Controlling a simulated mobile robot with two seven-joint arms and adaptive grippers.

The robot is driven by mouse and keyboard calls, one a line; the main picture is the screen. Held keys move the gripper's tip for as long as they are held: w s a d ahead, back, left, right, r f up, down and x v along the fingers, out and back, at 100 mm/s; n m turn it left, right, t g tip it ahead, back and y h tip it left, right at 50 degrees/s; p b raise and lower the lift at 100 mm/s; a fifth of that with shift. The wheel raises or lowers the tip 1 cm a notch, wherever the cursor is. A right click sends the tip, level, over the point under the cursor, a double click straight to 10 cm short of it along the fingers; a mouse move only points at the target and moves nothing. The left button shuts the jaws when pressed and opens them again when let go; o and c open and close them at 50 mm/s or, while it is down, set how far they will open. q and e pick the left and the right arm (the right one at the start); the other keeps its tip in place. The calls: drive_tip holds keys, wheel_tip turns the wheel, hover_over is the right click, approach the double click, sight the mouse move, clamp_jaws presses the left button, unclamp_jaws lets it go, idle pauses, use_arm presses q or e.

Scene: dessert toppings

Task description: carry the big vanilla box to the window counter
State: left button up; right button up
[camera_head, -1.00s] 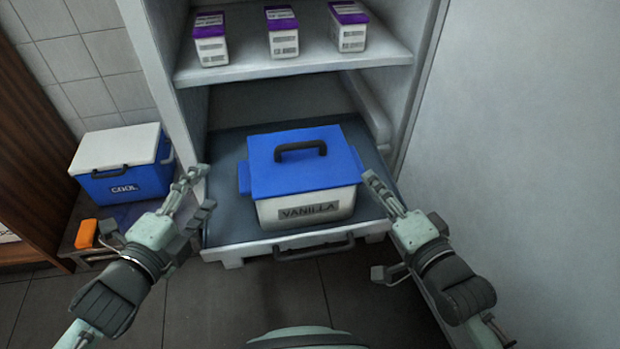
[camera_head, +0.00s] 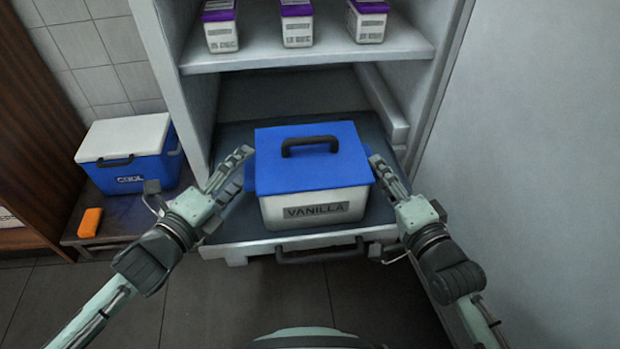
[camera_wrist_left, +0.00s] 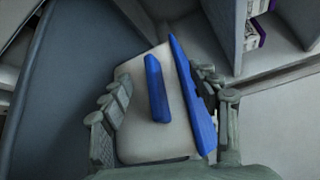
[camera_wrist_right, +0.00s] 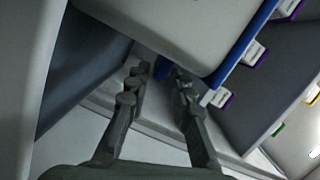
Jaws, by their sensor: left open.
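The big vanilla box (camera_head: 315,209), white with a blue lid (camera_head: 290,172) and a dark top handle, sits on a pulled-out drawer (camera_head: 225,237). My left gripper (camera_head: 232,172) is open beside the box's left end. In the left wrist view its fingers (camera_wrist_left: 158,105) stand on either side of the box's blue side grip (camera_wrist_left: 157,88), with gaps on both sides. My right gripper (camera_head: 385,168) is at the right end. In the right wrist view its fingers (camera_wrist_right: 162,85) are apart, with a blue part (camera_wrist_right: 162,68) near their tips. The window counter is not in view.
Several small purple-lidded tubs (camera_head: 298,30) stand on the shelf (camera_head: 310,57) above the drawer. A blue and white cooler (camera_head: 130,160) and an orange item (camera_head: 90,222) rest on a low stand at left. A pale wall (camera_head: 540,150) is close on the right.

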sight(249, 163)
use_arm(q)
drive_tip(key=shift+x, duration=1.7)
use_arm(e)
drive_tip(key=shift+x, duration=1.7)
use_arm(q)
drive_tip(key=c, duration=0.7)
use_arm(e)
clamp_jaws()
use_arm(q)
drive_tip(key=shift+f, duration=0.3)
clamp_jaws()
use_arm(e)
drive_tip(key=shift+s, duration=0.1)
use_arm(q)
drive_tip(key=shift+r, duration=0.3)
use_arm(e)
drive_tip(key=shift+r, duration=0.45)
